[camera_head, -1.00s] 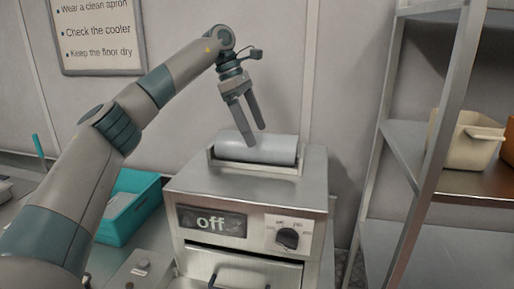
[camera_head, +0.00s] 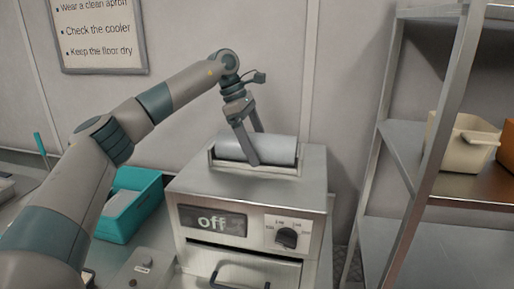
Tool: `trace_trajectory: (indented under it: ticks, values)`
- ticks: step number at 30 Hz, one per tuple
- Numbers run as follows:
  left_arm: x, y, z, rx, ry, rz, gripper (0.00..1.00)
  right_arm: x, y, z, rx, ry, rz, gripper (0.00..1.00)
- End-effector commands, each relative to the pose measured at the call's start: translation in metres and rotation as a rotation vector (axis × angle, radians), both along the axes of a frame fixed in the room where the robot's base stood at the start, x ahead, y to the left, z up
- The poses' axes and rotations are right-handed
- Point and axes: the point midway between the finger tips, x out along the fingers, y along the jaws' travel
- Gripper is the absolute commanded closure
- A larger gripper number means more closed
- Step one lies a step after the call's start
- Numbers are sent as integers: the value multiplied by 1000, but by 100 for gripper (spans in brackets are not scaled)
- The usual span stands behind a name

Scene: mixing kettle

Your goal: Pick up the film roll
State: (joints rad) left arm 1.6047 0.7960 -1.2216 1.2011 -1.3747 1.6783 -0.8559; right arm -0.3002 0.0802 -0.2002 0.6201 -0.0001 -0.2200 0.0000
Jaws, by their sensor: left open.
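The film roll (camera_head: 274,149) is a pale grey cylinder lying across a metal holder (camera_head: 262,172) on top of a steel machine (camera_head: 310,183). My left gripper (camera_head: 256,150) points down over the roll, with one finger in front of it and the other behind it. The jaws are open around the roll. The near finger hides a strip of the roll, and I cannot tell whether it touches. The far fingertip is hidden behind the roll. My right gripper is not in view.
The machine front has a display reading "off" (camera_head: 212,221), a black knob (camera_head: 286,237) and a drawer handle (camera_head: 238,275). A teal bin (camera_head: 130,222) stands left of it. A metal shelf at right holds a cream bin (camera_head: 462,145) and an orange box (camera_head: 507,148).

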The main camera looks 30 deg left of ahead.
Motion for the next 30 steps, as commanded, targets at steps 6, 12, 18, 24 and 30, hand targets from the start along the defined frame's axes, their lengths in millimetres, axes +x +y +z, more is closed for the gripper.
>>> trace_trajectory:
  ticks: [6, 12, 18, 24, 30]
  values:
    - [0, 0, 0, 0, 0, 0, 23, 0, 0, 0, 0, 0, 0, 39]
    - [0, 0, 0, 0, 0, 0, 71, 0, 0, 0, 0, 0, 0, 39]
    - [0, 0, 2, -1, -3, 0, 74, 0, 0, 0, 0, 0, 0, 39]
    - [1, 0, 5, -2, -4, 0, 74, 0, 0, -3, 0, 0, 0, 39]
    - [1, -1, 20, -3, -5, 0, 74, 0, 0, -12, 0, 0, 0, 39]
